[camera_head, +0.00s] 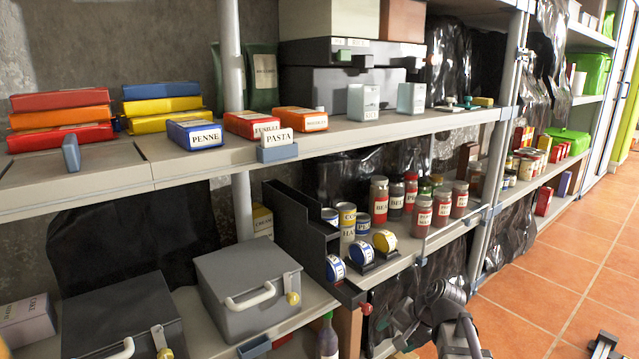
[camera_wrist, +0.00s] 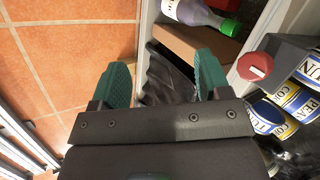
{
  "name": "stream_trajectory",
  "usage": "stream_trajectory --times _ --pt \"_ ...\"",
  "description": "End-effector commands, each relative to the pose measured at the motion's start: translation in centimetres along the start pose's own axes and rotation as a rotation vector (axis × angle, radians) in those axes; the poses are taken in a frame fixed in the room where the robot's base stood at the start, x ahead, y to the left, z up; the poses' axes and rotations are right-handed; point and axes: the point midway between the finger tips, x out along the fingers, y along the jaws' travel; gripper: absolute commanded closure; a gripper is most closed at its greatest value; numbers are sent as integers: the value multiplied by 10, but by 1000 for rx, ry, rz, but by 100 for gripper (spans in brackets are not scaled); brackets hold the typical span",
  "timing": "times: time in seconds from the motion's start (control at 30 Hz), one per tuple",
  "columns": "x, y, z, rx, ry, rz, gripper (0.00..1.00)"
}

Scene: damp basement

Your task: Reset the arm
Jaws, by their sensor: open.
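My gripper (camera_wrist: 162,82) shows in the wrist view with its two green fingers spread wide apart. It is open, and nothing is between the fingers. Beyond the fingers lie the tiled floor and the edge of a shelf. In the head view parts of my dark arm show at the bottom, in front of the lower shelf; the fingers cannot be made out there.
In the wrist view a green-capped bottle (camera_wrist: 200,14), a brown box (camera_wrist: 198,45), a red round knob or lid (camera_wrist: 255,66) and several cans (camera_wrist: 275,112) are close to the gripper. Jars (camera_head: 378,203) and a grey lidded box (camera_head: 250,285) stand on shelves. The tiled floor (camera_head: 560,285) at right is mostly clear.

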Motion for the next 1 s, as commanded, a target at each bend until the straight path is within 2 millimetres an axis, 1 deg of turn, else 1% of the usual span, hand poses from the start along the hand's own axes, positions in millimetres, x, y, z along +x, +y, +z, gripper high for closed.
stream_trajectory --times 0.03,0.07,0.1,0.17,0.2,0.23,0.27,0.3,0.33,0.37,0.47,0.57,0.6,0.67,0.7,0.77,0.8,0.9,1.0 --pt "-24 3 33 -121 -25 114 30" --pt "-33 10 49 -198 -45 190 30" --pt "-46 18 68 -287 -73 287 30" --pt "-70 26 96 -395 -114 420 30" --pt "-88 27 113 -440 -130 496 30" --pt "-100 25 124 -459 -133 540 30" --pt "-110 19 133 -478 -132 557 30" --pt "-118 4 141 -502 -139 552 30" --pt "-124 -9 140 -516 -143 550 30" --pt "-135 -14 137 -509 -140 550 30" --pt "-174 -37 136 -505 -139 548 30" --pt "-219 -66 136 -504 -138 547 30" --pt "-240 -79 136 -503 -137 547 30" --pt "-272 -98 136 -503 -137 547 30" --pt "-293 -112 137 -503 -137 547 30" --pt "-324 -131 137 -503 -137 547 30" --pt "-345 -144 137 -503 -136 547 30" --pt "-388 -171 137 -502 -136 547 30" --pt "-416 -188 137 -502 -136 547 30"
